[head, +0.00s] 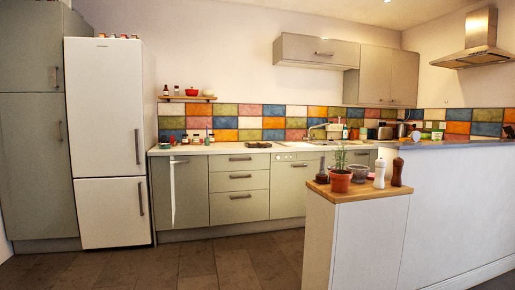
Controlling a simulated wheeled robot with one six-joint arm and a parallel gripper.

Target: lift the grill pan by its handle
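A small dark, flat item (258,145) lies on the back counter (225,148), above the drawers. It may be the grill pan, but it is too small and far off to tell, and I cannot make out a handle. My gripper is not in view.
A wooden-topped half wall (358,192) at the right holds a potted plant (340,181), a glass bowl (359,174) and two mills. A white fridge (108,150) stands at the left. A cabinet door (174,191) stands ajar. The dark floor (200,265) in front is clear.

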